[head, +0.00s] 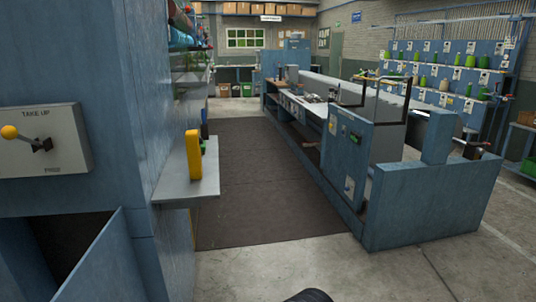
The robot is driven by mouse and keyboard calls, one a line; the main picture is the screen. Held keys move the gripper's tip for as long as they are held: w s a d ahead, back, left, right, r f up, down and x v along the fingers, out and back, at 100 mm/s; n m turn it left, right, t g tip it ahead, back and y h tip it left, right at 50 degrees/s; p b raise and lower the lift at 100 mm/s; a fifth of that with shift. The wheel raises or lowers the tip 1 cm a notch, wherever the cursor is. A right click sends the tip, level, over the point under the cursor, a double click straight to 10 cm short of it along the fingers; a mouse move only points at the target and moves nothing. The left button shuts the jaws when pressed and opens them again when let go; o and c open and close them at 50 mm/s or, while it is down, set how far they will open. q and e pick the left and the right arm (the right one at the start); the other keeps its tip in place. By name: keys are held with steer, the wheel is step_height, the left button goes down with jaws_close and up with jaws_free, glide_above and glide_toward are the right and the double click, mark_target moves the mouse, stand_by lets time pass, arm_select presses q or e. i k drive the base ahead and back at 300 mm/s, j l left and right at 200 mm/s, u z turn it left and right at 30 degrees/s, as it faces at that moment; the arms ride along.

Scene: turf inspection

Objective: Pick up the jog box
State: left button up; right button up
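A yellow box (194,156), which looks like the jog box, stands upright on a small grey shelf (185,190). The shelf juts out from the right side of the blue machine cabinet at the left. The box is seen nearly edge-on, so its face cannot be made out. A small green item and a dark item show just to its right and behind it. Neither of my grippers shows in this view.
A panel marked TAKE UP (42,145), with a yellow-knobbed lever, is on the near cabinet. A dark mat (260,190) covers the clear aisle. A long blue bench (330,180) borders it on the right. Bare concrete floor lies in front.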

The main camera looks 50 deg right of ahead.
mark_target(192, 137)
steer(key=z, duration=1.15)
steer(key=u, duration=0.35)
steer(key=i+l+u, duration=0.15)
steer(key=u, duration=0.25)
steer(key=i+l+u, duration=0.1)
steer(key=l+u, duration=0.3)
steer(key=i+l+u, duration=0.1)
steer(key=u, duration=0.35)
steer(key=i+l+u, duration=0.1)
steer(key=l+u, duration=0.2)
steer(key=l, duration=1.1)
steer(key=k+l+u, duration=0.1)
steer(key=l+u, duration=0.2)
steer(key=l, duration=1.1)
